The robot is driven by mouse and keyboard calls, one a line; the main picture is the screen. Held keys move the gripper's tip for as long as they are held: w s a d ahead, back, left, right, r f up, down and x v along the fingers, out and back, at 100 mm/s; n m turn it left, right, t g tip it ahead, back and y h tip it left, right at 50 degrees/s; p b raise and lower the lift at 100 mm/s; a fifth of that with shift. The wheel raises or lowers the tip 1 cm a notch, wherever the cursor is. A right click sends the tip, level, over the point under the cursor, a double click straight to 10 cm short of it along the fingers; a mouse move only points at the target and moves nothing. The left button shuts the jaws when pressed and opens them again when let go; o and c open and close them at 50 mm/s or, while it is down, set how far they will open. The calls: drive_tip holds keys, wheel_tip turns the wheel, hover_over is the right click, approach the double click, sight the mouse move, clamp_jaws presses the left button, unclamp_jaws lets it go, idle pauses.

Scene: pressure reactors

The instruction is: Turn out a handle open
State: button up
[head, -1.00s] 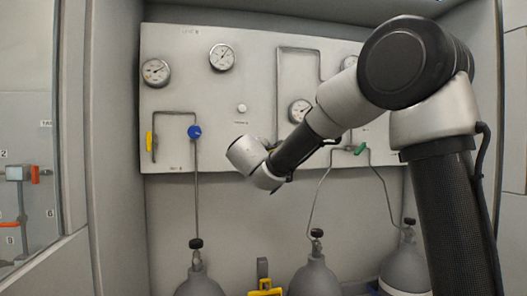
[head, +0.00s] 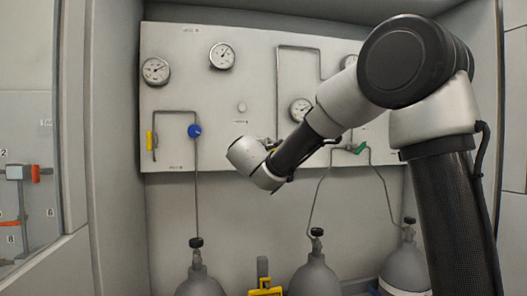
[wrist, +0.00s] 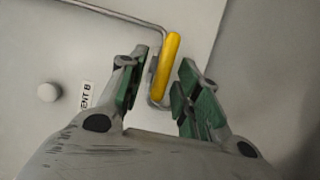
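A yellow handle (wrist: 166,66) stands nearly upright on a thin metal pipe against the pale panel in the wrist view. My gripper (wrist: 163,60) is open, with one green-padded finger on each side of the handle in the picture. I see gaps beside the handle, and I cannot tell how far the fingertips are from the panel. In the head view my fingers are hidden behind my wrist, which is in front of the panel's middle. Another yellow handle (head: 149,140) hangs upright at the panel's left.
The panel (head: 215,95) carries a blue knob (head: 194,131), a green handle (head: 361,148) and several gauges. Grey cylinders (head: 201,283) stand below. A label (wrist: 86,95) and a round white knob (wrist: 47,92) are left of my fingers.

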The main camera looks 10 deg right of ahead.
drive_tip(key=v, duration=1.2)
